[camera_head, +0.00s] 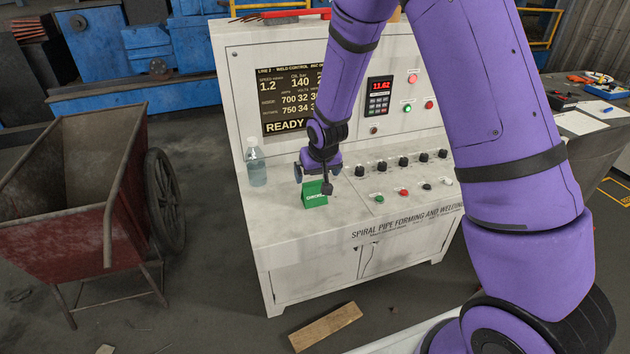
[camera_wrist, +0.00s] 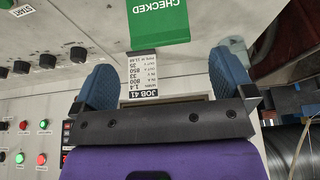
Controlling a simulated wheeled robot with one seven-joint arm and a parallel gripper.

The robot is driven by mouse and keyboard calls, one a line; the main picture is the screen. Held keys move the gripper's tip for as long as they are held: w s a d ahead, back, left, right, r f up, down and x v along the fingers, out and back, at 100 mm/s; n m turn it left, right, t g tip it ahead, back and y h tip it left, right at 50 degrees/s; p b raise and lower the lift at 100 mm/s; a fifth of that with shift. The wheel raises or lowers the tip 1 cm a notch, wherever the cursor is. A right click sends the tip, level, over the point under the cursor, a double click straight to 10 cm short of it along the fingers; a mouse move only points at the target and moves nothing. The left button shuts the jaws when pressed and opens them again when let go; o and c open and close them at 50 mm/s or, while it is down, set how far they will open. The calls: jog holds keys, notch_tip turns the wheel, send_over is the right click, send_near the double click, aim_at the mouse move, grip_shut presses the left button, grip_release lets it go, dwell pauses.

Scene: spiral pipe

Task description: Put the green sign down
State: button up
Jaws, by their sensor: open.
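The green sign (camera_head: 314,194), a small folded tent shape with white lettering, stands upright on the light ledge of the control console (camera_head: 290,222). In the wrist view the sign (camera_wrist: 158,20) reads CHECKED and shows at the top edge, beyond the fingertips. My gripper (camera_head: 318,172) is just above and behind the sign in the head view. Its two blue fingers (camera_wrist: 166,72) are spread wide with nothing held between them. The gripper partly covers the area behind the sign, and whether a finger touches the sign cannot be told.
A clear bottle (camera_head: 256,165) stands left of the sign. Black knobs (camera_head: 402,161) and coloured buttons (camera_head: 404,192) lie to the right. A JOB 41 card (camera_wrist: 143,74) shows between the fingers in the wrist view. A red cart (camera_head: 80,215) stands left of the console.

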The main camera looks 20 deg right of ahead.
jog(key=s+d+f+v, duration=0.1)
jog(key=s+d+v, duration=0.1)
jog(key=v, duration=1.1)
jog(key=s+d+v, duration=0.1)
jog(key=d+v, duration=0.1)
jog(key=v, duration=1.1)
jog(key=s+d+r, duration=0.1)
jog(key=s+r, duration=0.3)
jog(key=s, duration=0.7)
jog(key=s+d+r, duration=0.1)
jog(key=s+r, duration=0.3)
jog(key=s, duration=0.6)
jog(key=shift+s+d+r+t, duration=0.3)
jog(key=shift+s+d+r, duration=0.05)
jog(key=shift+s, duration=0.05)
